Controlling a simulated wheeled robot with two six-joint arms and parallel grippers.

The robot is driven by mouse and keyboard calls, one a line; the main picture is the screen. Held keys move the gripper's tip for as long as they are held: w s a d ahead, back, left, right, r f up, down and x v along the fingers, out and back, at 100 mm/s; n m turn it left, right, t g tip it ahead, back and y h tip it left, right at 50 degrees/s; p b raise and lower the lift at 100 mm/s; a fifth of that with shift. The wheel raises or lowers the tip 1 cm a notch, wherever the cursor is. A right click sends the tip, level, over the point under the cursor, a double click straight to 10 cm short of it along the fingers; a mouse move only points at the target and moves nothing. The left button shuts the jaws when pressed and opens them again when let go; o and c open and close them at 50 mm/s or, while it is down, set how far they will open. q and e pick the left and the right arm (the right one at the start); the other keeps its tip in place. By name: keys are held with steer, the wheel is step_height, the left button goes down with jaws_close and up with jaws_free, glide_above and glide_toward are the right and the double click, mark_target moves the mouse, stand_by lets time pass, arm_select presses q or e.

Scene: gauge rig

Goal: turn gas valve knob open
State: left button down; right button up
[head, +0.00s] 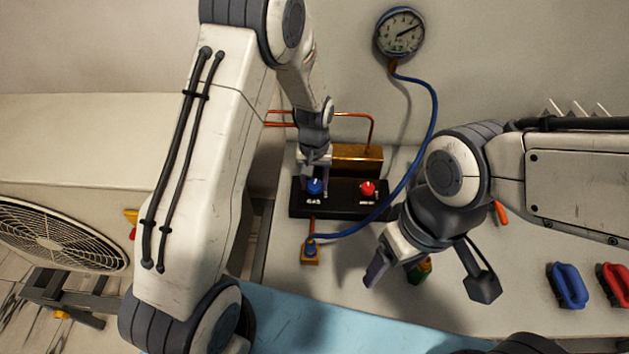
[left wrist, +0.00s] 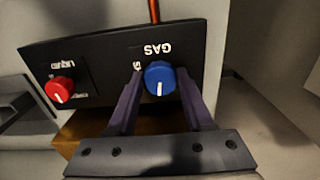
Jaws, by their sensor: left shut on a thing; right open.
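The blue gas knob (head: 314,186) sits on a black valve block (head: 340,209), above the label GAS. In the left wrist view the blue knob (left wrist: 159,78) has a white pointer line and lies between the fingers of my left gripper (left wrist: 163,92), which is shut on it. In the head view my left gripper (head: 315,180) reaches down onto the knob from above. A red knob (head: 367,188) is on the same block to the right, and shows in the left wrist view (left wrist: 59,89). My right gripper (head: 425,279) is open and empty, right of and below the block.
A blue hose (head: 432,120) runs from the round gauge (head: 400,33) to a brass fitting (head: 310,252) in front of the block. Copper pipes (head: 355,115) and a brass box (head: 357,158) stand behind. Blue (head: 567,285) and red (head: 614,286) items lie at the right. A fan unit (head: 60,235) stands left.

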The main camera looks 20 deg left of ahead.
mark_target(315, 185)
arm_select(q)
steer(key=shift+w+r+n, duration=0.1)
steer(key=shift+n, duration=0.9)
steer(key=shift+c, duration=1.4)
jaws_free()
step_height(315, 185, up, 10)
steer(key=b, duration=0.1)
steer(key=shift+r, duration=0.2)
steer(key=shift+d, duration=0.1)
